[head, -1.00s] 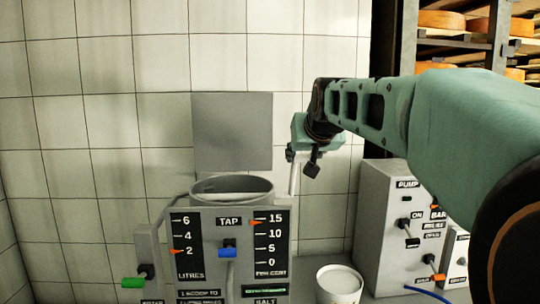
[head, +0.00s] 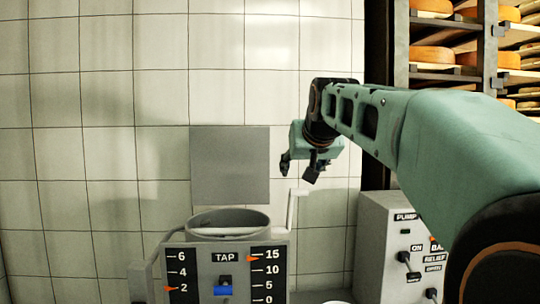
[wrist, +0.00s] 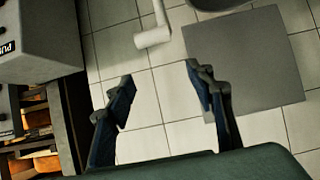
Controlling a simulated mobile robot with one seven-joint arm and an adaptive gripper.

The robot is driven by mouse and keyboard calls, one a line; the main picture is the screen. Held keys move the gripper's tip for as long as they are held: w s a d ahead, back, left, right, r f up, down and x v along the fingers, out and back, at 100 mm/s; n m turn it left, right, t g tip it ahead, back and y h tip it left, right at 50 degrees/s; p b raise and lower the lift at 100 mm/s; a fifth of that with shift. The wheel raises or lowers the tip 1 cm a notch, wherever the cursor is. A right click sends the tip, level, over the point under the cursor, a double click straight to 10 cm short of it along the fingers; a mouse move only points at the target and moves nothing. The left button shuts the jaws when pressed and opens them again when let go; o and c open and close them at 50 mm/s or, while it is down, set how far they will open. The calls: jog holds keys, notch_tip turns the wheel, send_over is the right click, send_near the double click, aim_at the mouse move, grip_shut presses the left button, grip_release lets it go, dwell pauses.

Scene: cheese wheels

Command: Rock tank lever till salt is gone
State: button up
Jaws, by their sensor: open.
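The grey tank (head: 272,222) stands low in the head view, its round open top showing a pale surface inside. Its front has a TAP label, a blue tap handle (head: 223,291) and two scales. The orange pointer (head: 252,258) on the right scale is near 15; the left one (head: 172,289) is near 2. The white lever (head: 292,210) rises at the tank's right side, with a short bent top. My gripper (head: 298,172) is open and empty above the lever, apart from it. In the wrist view the lever (wrist: 153,36) lies beyond my open fingers (wrist: 160,82).
A grey plate (head: 230,165) is on the tiled wall behind the tank; it also shows in the wrist view (wrist: 250,60). The grey pump box (head: 385,245) stands right of the tank. Shelves of cheese wheels (head: 432,56) are at the back right. The wall is otherwise bare.

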notch_tip(320, 180, up, 4)
jog(key=shift+r, duration=0.1)
dwell(1.4)
